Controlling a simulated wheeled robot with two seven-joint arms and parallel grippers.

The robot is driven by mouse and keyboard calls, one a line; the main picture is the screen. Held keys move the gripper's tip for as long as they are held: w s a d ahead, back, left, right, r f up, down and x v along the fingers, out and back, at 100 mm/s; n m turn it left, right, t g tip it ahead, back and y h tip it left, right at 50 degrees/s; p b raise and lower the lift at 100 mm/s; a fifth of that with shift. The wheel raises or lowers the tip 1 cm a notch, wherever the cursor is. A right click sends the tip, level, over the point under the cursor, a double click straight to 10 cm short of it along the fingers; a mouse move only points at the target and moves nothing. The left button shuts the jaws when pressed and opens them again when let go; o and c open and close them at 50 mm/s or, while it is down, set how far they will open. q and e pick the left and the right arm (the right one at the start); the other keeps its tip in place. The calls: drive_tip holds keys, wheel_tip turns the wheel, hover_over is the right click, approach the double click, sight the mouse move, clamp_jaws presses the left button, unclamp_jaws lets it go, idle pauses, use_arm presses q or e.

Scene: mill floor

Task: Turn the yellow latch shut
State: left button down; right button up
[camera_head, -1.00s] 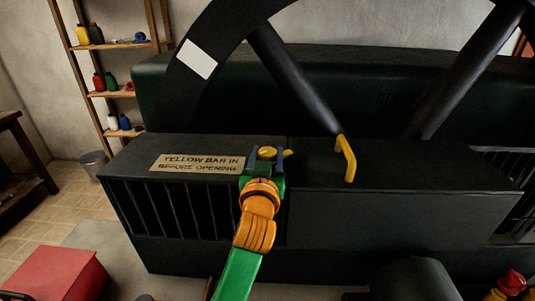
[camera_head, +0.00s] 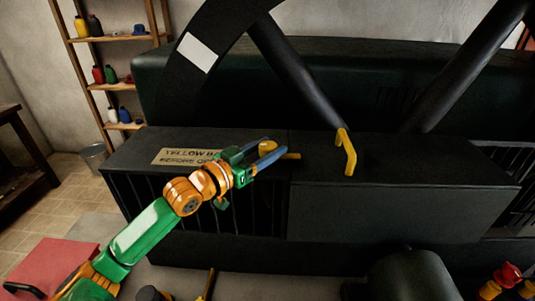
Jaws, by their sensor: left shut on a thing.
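The yellow latch (camera_head: 293,156) sits on top of the black machine housing, beside the seam between the left grated part and the right cover. Its round yellow hub shows between my fingers, and its bar end sticks out to the right past them. My left gripper (camera_head: 275,149), green and orange with blue fingers, reaches in from the lower left. Its fingers point right and are shut on the latch, hiding part of it. My right gripper is not in view.
A yellow handle (camera_head: 346,152) stands on the right cover. A label plate (camera_head: 180,157) is partly hidden behind my gripper. A big black spoked wheel (camera_head: 290,70) rises behind. A red box (camera_head: 45,268) stands at the lower left, shelves (camera_head: 112,85) at the back left.

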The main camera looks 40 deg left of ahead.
sight(261, 152)
use_arm(q)
drive_tip(key=shift+m+h+b, duration=0.35)
drive_tip(key=shift+m+h, duration=0.05)
drive_tip(key=shift+h, duration=0.2)
drive_tip(key=shift+c, duration=1.3)
unclamp_jaws()
drive_tip(key=shift+w, duration=0.1)
drive_tip(key=shift+s+a+f+b, duration=0.15)
drive_tip(key=shift+s+f+b, duration=0.1)
drive_tip(key=shift+s+b, duration=0.3)
drive_tip(key=b+v, duration=0.2)
drive_tip(key=v, duration=0.3)
drive_tip(key=shift+s+r, duration=0.1)
drive_tip(key=shift+s+a+r, duration=0.1)
drive_tip(key=shift+s+r, duration=0.05)
drive_tip(key=shift+s, duration=0.2)
